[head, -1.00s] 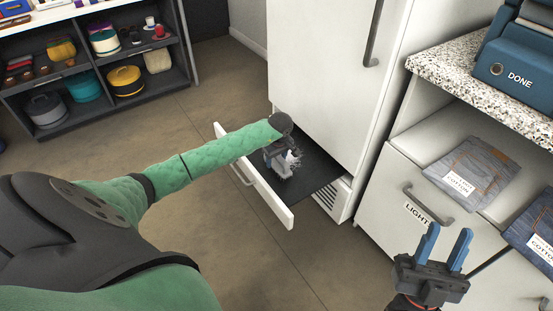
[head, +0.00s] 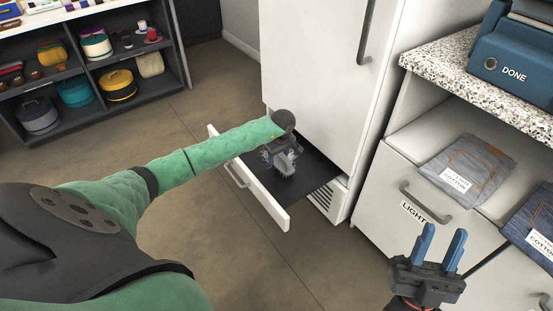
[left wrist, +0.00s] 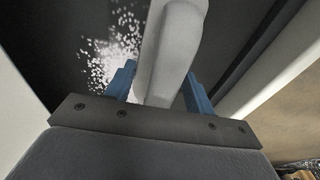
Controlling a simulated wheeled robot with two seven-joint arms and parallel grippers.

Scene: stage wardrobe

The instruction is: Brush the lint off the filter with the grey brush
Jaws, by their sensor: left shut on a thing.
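My left gripper (head: 279,148) is shut on the grey brush (left wrist: 172,48), low over the pulled-out drawer (head: 262,195). The brush's pale grey handle runs up between the blue fingers in the left wrist view; its bristle end is hard to make out. The dark filter (head: 316,176) lies flat in the drawer. White lint (left wrist: 115,50) is scattered on it, left of the brush in the left wrist view and partly hidden behind my gripper in the head view. My right gripper (head: 440,247) is open and empty at the lower right.
A tall white cabinet (head: 315,75) stands over the drawer, with a vent beside the opening. A dark shelf (head: 95,70) stands back left. The floor is clear.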

